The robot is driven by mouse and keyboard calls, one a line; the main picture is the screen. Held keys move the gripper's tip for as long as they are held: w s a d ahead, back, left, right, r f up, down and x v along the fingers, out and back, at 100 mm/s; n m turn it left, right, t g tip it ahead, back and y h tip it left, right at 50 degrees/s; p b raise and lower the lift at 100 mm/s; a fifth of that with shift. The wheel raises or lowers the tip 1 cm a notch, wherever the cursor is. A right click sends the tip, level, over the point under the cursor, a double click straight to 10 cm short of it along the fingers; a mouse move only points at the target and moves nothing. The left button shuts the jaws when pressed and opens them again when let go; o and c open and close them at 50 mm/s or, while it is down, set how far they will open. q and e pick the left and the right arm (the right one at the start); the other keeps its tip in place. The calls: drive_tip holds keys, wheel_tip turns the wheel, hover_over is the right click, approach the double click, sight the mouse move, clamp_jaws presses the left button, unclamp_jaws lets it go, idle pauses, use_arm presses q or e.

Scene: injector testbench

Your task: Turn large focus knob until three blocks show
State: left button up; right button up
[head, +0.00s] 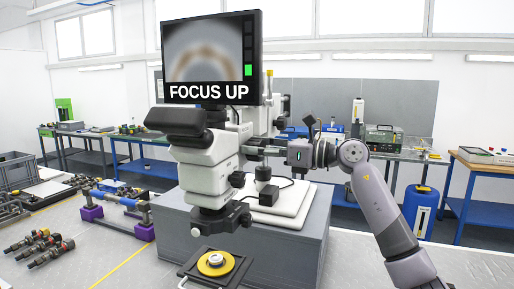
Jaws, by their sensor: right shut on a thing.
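A white microscope (206,165) stands on a grey block. Its screen (210,58) shows a blurred brown ring and the words "FOCUS UP". A column at the screen's right edge has one green block (248,70) lit at the bottom, with dark cells above it. My right gripper (257,148) comes in from the right and is shut on the large focus knob (245,150) at the microscope's right side. The fingers and the body of the microscope hide most of the knob. My left gripper is not in view.
A yellow ring-shaped part (216,263) sits on a dark plate in front of the microscope. Injectors (45,247) lie at the left on the bench, near a purple-footed blue rail (120,205). The grey block (290,250) fills the space below my right arm.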

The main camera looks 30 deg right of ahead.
drive_tip(key=m+p, duration=0.2)
drive_tip(key=m, duration=0.2)
drive_tip(key=shift+d+r+m, duration=0.1)
drive_tip(key=shift+r+m, duration=0.05)
drive_tip(key=shift+m, duration=0.15)
drive_tip(key=shift+w+m+p, duration=0.1)
drive_tip(key=shift+m+p, duration=0.7)
drive_tip(key=shift+m, duration=0.3)
drive_tip(key=o, duration=1.2)
drive_tip(key=shift+f, duration=0.2)
drive_tip(key=shift+c, duration=0.2)
drive_tip(key=v, duration=1.2)
